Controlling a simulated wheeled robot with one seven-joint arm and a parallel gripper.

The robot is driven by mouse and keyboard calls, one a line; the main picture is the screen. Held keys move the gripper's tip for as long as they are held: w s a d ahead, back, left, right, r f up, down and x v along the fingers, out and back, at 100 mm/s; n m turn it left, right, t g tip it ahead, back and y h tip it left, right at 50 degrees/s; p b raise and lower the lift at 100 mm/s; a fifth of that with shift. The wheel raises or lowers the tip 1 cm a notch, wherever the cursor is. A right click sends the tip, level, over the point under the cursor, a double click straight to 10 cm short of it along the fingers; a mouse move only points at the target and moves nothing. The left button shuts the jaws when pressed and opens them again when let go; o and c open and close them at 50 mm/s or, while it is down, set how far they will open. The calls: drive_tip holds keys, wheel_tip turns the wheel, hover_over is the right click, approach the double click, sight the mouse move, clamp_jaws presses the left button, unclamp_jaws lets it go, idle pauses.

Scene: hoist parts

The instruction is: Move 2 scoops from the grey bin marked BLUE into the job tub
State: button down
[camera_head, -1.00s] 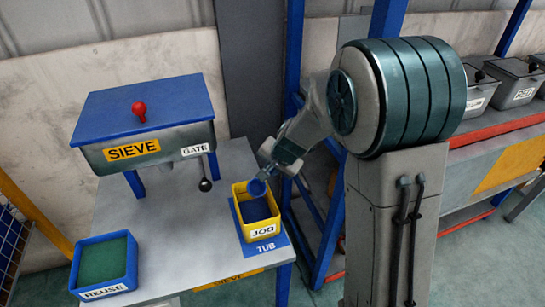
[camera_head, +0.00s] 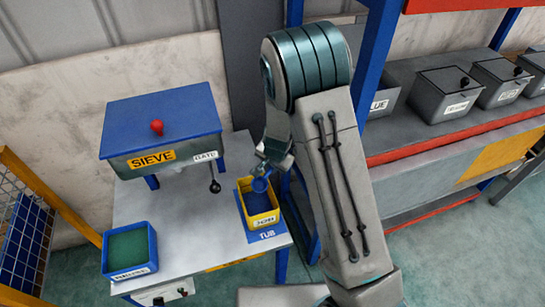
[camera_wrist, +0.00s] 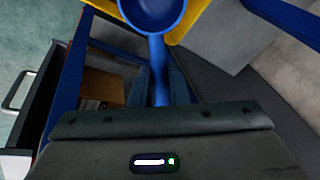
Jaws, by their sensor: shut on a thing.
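My gripper (camera_head: 263,165) is shut on the handle of a blue scoop (camera_head: 260,184), low over the tub. The scoop's round bowl (camera_wrist: 153,12) and handle show in the wrist view. Whether the bowl holds any blue material cannot be told. The yellow job tub (camera_head: 263,219), labelled JOB, stands on a blue TUB mat and has dark blue material inside. The grey bin (camera_head: 384,92) marked BLUE stands on the shelf at right. My arm and a blue post partly hide it, and only "LUE" reads on its label.
A blue-topped sieve (camera_head: 162,125) with a red knob and a gate lever stands left of the tub. A blue REUSE box (camera_head: 130,249) with green material sits at the table's front left. Lidded grey bins (camera_head: 451,94) line the right shelf. Blue posts (camera_head: 376,60) rise beside my arm.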

drive_tip(key=shift+r+g+h+p, duration=0.5)
drive_tip(key=shift+h+p, duration=0.1)
drive_tip(key=shift+p, duration=2.3)
drive_tip(key=shift+f+b, duration=0.35)
drive_tip(key=shift+f, duration=0.1)
drive_tip(key=shift+a+r+g+h+b, duration=0.15)
drive_tip(key=shift+r+g+h+b, duration=0.2)
drive_tip(key=shift+h, duration=0.25)
drive_tip(key=shift+g+h, duration=0.3)
drive_tip(key=shift+g, duration=0.15)
drive_tip(key=shift+r, duration=0.1)
drive_tip(key=shift+d, duration=0.2)
